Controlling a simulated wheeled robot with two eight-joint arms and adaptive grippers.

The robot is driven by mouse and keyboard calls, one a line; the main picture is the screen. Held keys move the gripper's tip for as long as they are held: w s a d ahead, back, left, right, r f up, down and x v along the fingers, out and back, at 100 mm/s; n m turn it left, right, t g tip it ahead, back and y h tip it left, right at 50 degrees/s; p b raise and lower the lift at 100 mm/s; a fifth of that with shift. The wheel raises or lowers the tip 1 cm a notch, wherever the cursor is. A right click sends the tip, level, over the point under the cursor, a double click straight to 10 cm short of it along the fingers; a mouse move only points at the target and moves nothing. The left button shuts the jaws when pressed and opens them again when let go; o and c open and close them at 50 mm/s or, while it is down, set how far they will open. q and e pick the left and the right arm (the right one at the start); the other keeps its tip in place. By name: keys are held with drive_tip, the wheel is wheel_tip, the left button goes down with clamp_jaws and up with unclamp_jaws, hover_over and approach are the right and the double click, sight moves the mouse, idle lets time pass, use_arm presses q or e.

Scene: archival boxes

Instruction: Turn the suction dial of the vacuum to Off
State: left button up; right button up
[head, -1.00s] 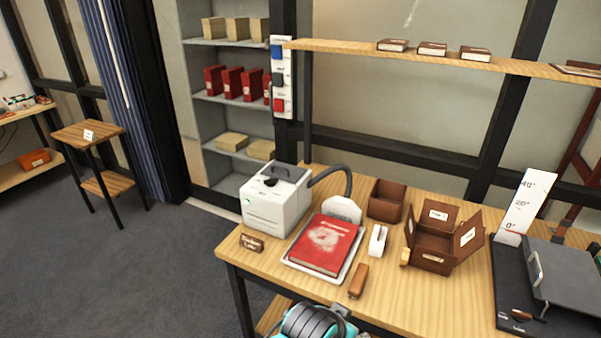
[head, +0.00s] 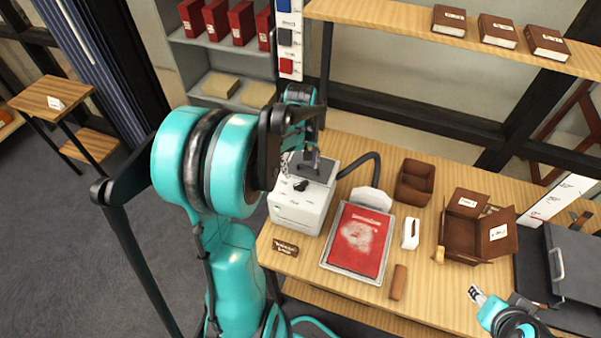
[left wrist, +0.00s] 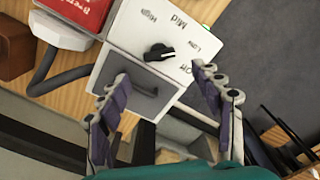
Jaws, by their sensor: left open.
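The vacuum (head: 298,215) is a white box with a grey hose, standing at the table's back left. Its black suction dial (head: 300,185) is on top; it also shows in the left wrist view (left wrist: 158,52), with High, Mid, Low and Off printed around it. The dial's pale mark faces the Low and Off side; which one exactly I cannot tell. My left gripper (left wrist: 160,75) is open and empty, its fingers apart above the vacuum's handle (left wrist: 135,85), short of the dial. My right gripper (head: 478,295) is low at the right; its jaw state is unclear.
A red book (head: 358,242) lies in a tray right of the vacuum. A small brown label block (head: 285,248) is in front of the vacuum. Brown boxes (head: 414,182) stand further right. A wooden shelf (head: 400,16) runs above the table's back.

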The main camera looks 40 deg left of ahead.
sight(301, 183)
use_arm(q)
wheel_tip(301, 183, down, 7)
drive_tip(key=shift+d+b, duration=0.15)
drive_tip(key=shift+b, duration=0.6)
drive_tip(key=c, duration=1.2)
